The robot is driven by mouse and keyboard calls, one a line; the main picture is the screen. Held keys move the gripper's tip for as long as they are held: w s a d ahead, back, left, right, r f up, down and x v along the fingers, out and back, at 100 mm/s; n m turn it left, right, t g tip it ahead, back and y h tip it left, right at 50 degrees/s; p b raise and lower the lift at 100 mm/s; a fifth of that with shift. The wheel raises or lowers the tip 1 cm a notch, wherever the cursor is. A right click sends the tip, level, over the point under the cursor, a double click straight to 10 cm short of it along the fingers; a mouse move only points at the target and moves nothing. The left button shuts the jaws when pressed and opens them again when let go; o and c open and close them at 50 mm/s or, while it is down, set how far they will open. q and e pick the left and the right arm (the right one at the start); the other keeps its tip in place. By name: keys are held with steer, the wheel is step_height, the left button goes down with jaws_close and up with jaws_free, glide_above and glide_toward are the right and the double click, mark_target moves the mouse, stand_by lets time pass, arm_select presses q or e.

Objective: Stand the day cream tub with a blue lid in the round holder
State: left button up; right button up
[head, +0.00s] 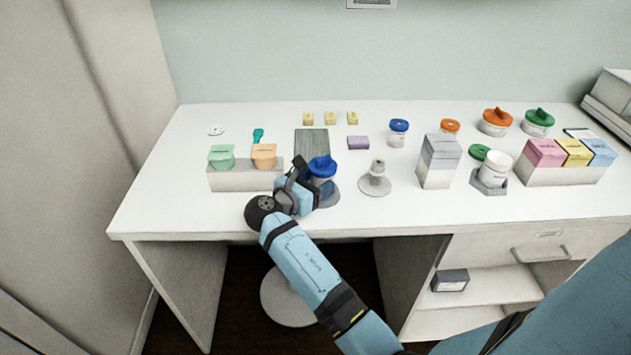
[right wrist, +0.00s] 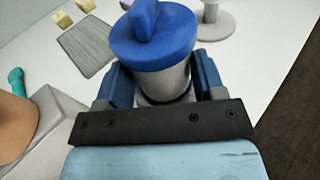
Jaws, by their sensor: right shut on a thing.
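The tub with a knobbed blue lid (head: 322,166) stands near the front of the desk, left of centre. My right gripper (head: 306,184) is shut on it from the left. In the right wrist view the blue lid (right wrist: 155,38) and pale tub body (right wrist: 163,82) show upright between my fingers (right wrist: 160,88). A grey rounded base (head: 330,194), which looks like the round holder, shows under and beside the tub. The tub's bottom is hidden, so I cannot tell whether it rests in the holder. My left gripper is not in view.
A white round stand (head: 375,184) is just right of the tub. A grey ribbed mat (head: 311,140) lies behind. A block with green and orange containers (head: 230,180) stands left. A second blue-lidded jar (head: 398,138) and a tall grey box (head: 438,165) are right.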

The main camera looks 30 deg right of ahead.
steer(key=shift+f, duration=0.1)
stand_by(0.3)
steer(key=shift+f+p, duration=0.3)
steer(key=shift+p, duration=0.1)
stand_by(0.4)
steer(key=shift+f+p, duration=0.35)
steer(key=shift+p, duration=0.15)
steer(key=shift+f+p, duration=0.25)
steer(key=shift+p, duration=0.8)
stand_by(1.1)
steer(key=o, duration=1.3)
steer(key=shift+c, duration=0.2)
